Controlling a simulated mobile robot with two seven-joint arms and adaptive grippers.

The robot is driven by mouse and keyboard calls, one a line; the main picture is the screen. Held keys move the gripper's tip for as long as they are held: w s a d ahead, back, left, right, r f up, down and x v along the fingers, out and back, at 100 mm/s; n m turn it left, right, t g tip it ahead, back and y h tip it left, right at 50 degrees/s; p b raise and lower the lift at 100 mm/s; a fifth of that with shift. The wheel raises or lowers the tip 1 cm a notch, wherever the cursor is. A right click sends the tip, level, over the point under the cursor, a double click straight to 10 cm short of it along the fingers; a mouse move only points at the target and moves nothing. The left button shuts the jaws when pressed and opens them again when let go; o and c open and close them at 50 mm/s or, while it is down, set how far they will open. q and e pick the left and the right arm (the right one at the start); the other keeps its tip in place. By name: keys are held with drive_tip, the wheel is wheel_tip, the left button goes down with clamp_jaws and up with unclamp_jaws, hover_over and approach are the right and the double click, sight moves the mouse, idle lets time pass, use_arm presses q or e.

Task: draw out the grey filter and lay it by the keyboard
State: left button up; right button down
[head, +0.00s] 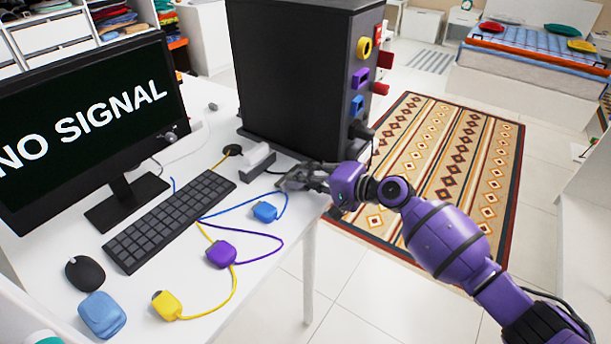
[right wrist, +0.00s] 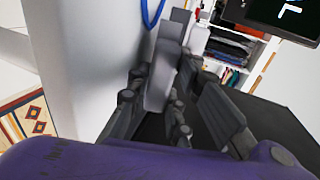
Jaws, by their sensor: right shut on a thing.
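A black computer tower (head: 300,75) stands on the white desk, and the black keyboard (head: 170,220) lies in front of the monitor. My right gripper (head: 287,181) is low over the desk, at the near foot of the tower and to the right of the keyboard. Its fingers are shut on a grey slab, the grey filter (right wrist: 162,75), seen in the right wrist view. In the head view my fingers mostly hide the filter. My left gripper is not in view.
A white block (head: 257,155) and a dark bracket (head: 258,172) sit left of my gripper. Blue (head: 264,212), purple (head: 221,254) and yellow (head: 166,305) plugs with cables lie right of the keyboard. A mouse (head: 84,273) is at the near left.

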drive_tip(key=c, duration=1.6)
unclamp_jaws()
drive_tip(key=shift+o, duration=0.4)
drive_tip(key=o, duration=0.3)
drive_tip(key=shift+o, duration=0.2)
drive_tip(key=shift+f, duration=0.1)
drive_tip(key=shift+f, duration=0.1)
